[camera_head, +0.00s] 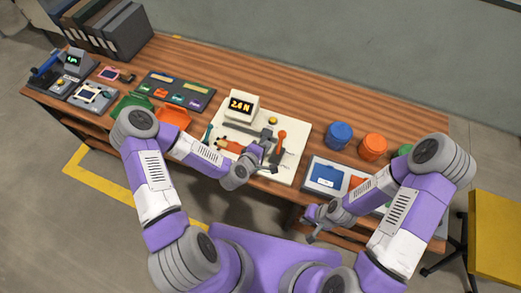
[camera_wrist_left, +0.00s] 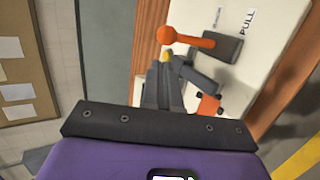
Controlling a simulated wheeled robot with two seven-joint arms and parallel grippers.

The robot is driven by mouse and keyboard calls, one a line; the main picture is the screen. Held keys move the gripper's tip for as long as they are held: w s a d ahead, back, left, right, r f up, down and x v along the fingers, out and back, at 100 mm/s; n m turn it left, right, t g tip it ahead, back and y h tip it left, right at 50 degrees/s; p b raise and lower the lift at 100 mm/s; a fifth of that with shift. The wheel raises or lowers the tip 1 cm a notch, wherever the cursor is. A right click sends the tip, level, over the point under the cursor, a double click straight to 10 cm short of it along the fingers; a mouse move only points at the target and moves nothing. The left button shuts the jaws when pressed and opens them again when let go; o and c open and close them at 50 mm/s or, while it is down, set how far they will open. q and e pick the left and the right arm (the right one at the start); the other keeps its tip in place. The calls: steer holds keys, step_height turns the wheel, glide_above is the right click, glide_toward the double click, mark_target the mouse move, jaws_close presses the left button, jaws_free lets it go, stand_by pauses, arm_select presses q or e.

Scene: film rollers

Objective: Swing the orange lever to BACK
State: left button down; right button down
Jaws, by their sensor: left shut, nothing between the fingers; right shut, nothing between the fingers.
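The orange lever (camera_head: 282,137) stands on a cream board (camera_head: 294,166) at the middle of the bench, with a round orange knob on top. In the left wrist view the lever's knob (camera_wrist_left: 166,35) and short orange arm run to a dark grey block (camera_wrist_left: 222,47). A label reading PULL (camera_wrist_left: 247,20) lies beside it; another label is too small to read. My left gripper (camera_head: 264,158) is shut and empty, low beside the lever. Its fingers (camera_wrist_left: 162,78) point toward the knob; contact cannot be told. My right gripper (camera_head: 313,236) is shut and empty near the bench's front edge.
A display reading 2.6 N (camera_head: 240,105) stands at the board's back. Blue (camera_head: 339,135) and orange (camera_head: 372,147) jars stand to the right, behind a tray with a blue item (camera_head: 327,177). Green and orange bins (camera_head: 173,117) lie left. The rear bench strip is mostly clear.

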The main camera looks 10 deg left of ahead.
arm_select(q)
steer(key=shift+v, duration=1.85)
steer(key=shift+r, duration=0.1)
